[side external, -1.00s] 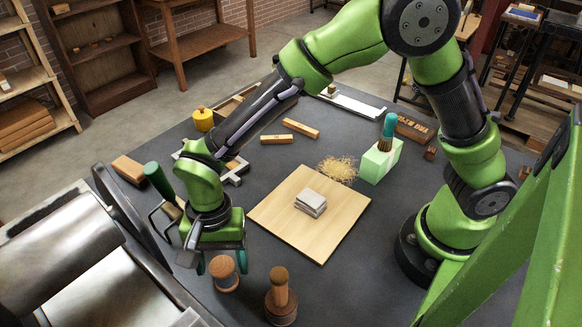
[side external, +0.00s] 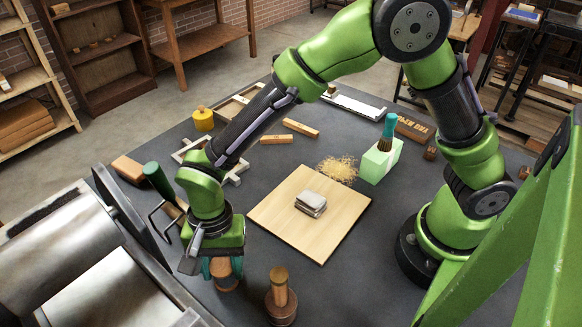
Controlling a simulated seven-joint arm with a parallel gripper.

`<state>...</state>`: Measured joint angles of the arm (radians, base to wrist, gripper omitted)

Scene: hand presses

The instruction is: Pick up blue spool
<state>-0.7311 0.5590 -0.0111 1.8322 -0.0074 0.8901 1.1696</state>
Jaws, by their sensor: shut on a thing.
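The blue spool (side external: 226,284) stands upright on the dark table at the lower left, with a wooden top and base. My gripper (side external: 222,270) points down over it, its teal fingertips on either side of the spool. It is shut on the spool, and the fingers and hand hide much of the spool's middle. The spool's base appears to be still at the table surface; I cannot tell any gap under it.
A wooden-handled tool (side external: 281,297) stands close to the right. The metal press (side external: 80,250) is at the left, with a green-handled tool (side external: 160,181) beside it. A wooden board (side external: 286,232) with grey blocks (side external: 311,203) lies to the right. A yellow spool (side external: 203,119) stands farther back.

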